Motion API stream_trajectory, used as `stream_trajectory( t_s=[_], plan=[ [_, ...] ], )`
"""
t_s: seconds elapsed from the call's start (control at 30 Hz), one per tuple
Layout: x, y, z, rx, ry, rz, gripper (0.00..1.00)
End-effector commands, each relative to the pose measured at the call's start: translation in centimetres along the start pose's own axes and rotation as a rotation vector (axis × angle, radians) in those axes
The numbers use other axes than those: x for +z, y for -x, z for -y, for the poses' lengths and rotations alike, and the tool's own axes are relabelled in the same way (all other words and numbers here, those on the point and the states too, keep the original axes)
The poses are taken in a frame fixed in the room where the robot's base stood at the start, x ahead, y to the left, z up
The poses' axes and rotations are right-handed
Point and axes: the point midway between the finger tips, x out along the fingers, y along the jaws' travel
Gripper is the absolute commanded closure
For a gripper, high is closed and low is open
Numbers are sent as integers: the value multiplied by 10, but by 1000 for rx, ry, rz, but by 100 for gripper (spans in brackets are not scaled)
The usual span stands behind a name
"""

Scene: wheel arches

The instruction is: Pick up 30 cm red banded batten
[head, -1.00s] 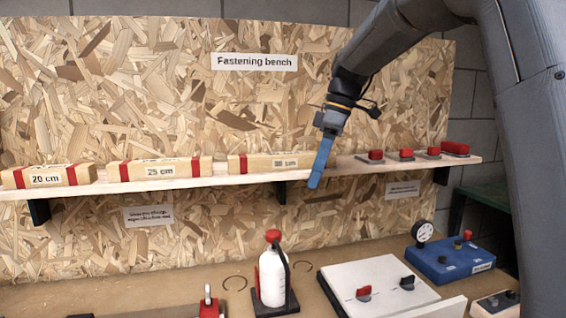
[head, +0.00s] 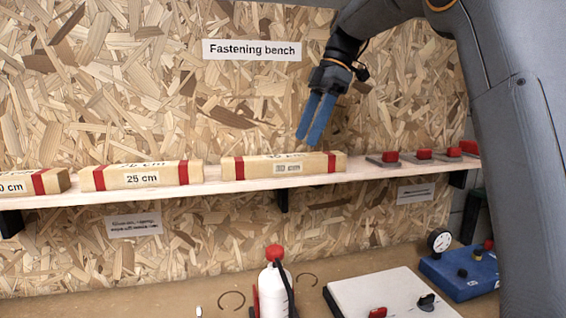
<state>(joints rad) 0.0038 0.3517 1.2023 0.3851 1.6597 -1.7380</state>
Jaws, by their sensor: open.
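The 30 cm batten (head: 260,168) lies on the shelf, a pale wooden bar with a red band near each end and a "30 cm" label on its front face. My gripper (head: 307,140) has two blue fingers, parted and empty. In the picture its fingertips are just above the batten's top, right of its middle; I cannot tell how far apart in depth they are. The 25 cm batten (head: 120,179) lies to the left, and another banded batten (head: 35,183), its label partly cut off, is at the left edge.
The narrow shelf (head: 222,186) runs along the chipboard wall (head: 140,90). Several red-topped fittings (head: 388,157) stand on it to the right. Below, the bench holds a white bottle with a red cap (head: 274,285), a white board (head: 380,292) and a blue gauge box (head: 465,270).

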Motion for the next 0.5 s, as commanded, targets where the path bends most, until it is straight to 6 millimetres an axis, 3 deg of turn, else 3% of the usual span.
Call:
stream_trajectory(
  t_s=[0.13,0.5],
  plan=[
    [-3,-5,1,-4,12,-3,43],
    [-9,-46,4,-10,19,-2,43]
  ],
)
